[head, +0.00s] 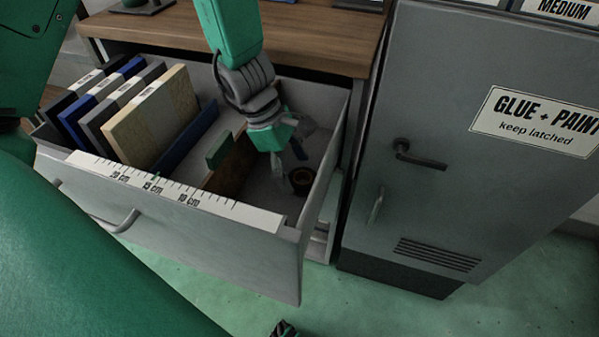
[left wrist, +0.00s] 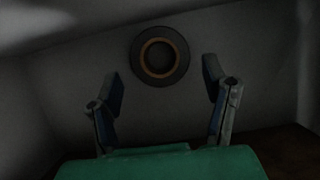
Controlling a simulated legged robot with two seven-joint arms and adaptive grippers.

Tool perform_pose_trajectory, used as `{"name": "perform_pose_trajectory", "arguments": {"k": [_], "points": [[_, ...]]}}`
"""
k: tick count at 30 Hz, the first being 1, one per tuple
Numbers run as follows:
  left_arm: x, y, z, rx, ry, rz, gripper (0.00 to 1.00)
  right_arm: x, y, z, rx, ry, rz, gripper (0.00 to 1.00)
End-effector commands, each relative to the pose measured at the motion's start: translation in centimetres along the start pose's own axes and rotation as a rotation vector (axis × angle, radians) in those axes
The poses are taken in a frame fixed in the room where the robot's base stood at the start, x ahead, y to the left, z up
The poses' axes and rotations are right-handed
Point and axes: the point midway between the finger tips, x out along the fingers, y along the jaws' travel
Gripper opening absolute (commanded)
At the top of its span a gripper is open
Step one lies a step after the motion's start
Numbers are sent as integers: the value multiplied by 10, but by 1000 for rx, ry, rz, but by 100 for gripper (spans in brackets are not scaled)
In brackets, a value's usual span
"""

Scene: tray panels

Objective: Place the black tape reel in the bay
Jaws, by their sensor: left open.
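The black tape reel (head: 301,180) lies in the right compartment of the open grey drawer (head: 215,243), near its right wall. It also shows in the left wrist view (left wrist: 136,57) as a dark ring with a brown inner band. My left gripper (head: 288,158) reaches down into that compartment. In the left wrist view its fingers (left wrist: 160,76) are spread and empty, with the reel beyond the tips and between them. I cannot tell how far apart they are in depth. No space is marked as the bay in a way I can read.
Several upright binders (head: 150,118) fill the drawer's left side. A brown divider with a green tab (head: 230,165) stands left of my gripper. The drawer front carries a centimetre scale (head: 170,190). A wooden top (head: 300,38) overhangs behind; a grey cabinet (head: 440,105) stands right.

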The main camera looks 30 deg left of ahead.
Motion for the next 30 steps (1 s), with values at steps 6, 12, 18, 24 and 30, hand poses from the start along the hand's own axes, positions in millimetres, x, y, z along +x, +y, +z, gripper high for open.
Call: {"name": "perform_pose_trajectory", "arguments": {"k": [6,12,18,24,30], "points": [[-55,0,5,1,1,4,68,-28,0,-2,0,1,0,40],[-87,0,3,2,0,1,68,-41,0,-2,0,1,0,40],[-98,0,1,1,-1,-1,68,-44,0,-2,0,0,0,40],[-98,0,1,1,-1,-1,68,-44,0,-2,0,0,0,40],[-98,0,2,1,0,-1,68,-44,0,-2,0,0,0,40]]}}
